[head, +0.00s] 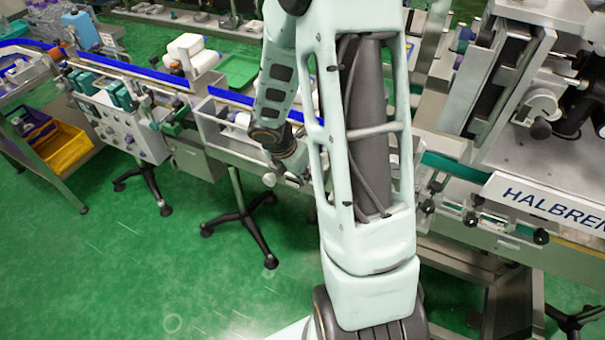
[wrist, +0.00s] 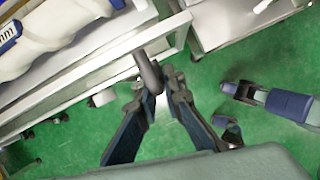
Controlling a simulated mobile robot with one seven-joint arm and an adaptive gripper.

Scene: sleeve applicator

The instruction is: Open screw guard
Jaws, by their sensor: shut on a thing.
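In the wrist view, the fingertips of my gripper (wrist: 158,88) are closed around a dark round handle (wrist: 147,70). The handle stands at the corner of a pale metal frame (wrist: 120,62), which looks like the screw guard; its lid and hinge are not clear. In the head view, the guard (head: 222,128) is a box-like housing on the conveyor, left of my arm. My wrist is at its right end, and my fingers and the handle are mostly hidden there.
A white bottle (wrist: 55,30) lies inside the frame in the wrist view. A labelled machine (head: 545,200) stands to the right. A yellow bin (head: 65,148) is at far left. Green floor (head: 150,270) is open in front, with a black-footed stand (head: 245,215) under the conveyor.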

